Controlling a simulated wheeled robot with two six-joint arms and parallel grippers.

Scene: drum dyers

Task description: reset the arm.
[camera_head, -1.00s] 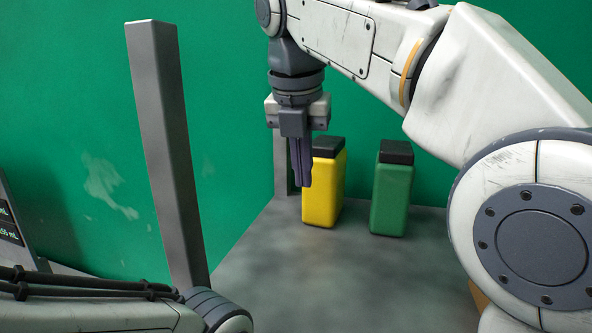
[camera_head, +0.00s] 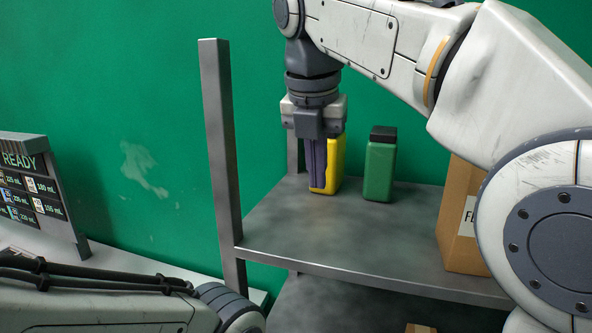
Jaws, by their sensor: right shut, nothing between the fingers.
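My right gripper (camera_head: 313,165) hangs fingers-down from the right arm, which spans the upper right of the head view. Its fingers are together with nothing between them. It is in front of a yellow bottle (camera_head: 338,165) and covers part of it; I cannot tell whether they touch. A green bottle (camera_head: 380,168) with a black cap stands upright to the right of the yellow one. Part of my left arm crosses the lower left, but its gripper is outside the view.
The bottles stand on a grey metal shelf (camera_head: 345,240) with an upright post (camera_head: 220,150) at left. A cardboard box (camera_head: 458,225) is at right, partly behind my arm. A lower shelf shows below. A display reading READY (camera_head: 40,185) stands on a pale counter at far left.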

